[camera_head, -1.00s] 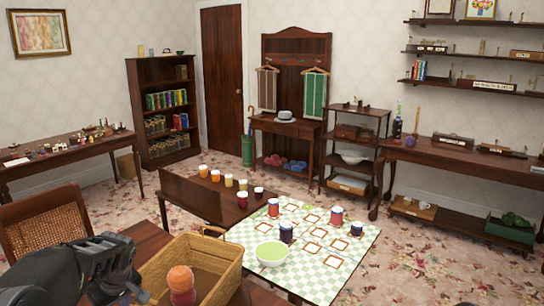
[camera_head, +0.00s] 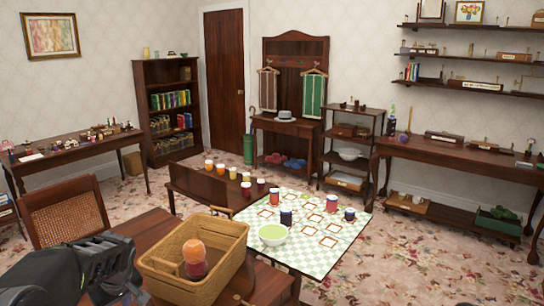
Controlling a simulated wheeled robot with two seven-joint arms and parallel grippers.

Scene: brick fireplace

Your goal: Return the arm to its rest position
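My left arm comes in at the lower left corner in black. Its gripper end (camera_head: 112,268) is beside the left side of a wicker basket (camera_head: 222,262). The fingers are dark and partly cut off by the bottom edge, so I cannot tell whether they are open or shut. A jar with an orange lid and red contents (camera_head: 195,262) is inside the basket, apart from the visible part of my arm.
A dark bench (camera_head: 205,192) with several small jars stands behind. A cane-backed chair (camera_head: 70,215) is at left. Patterned carpet is clear at right.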

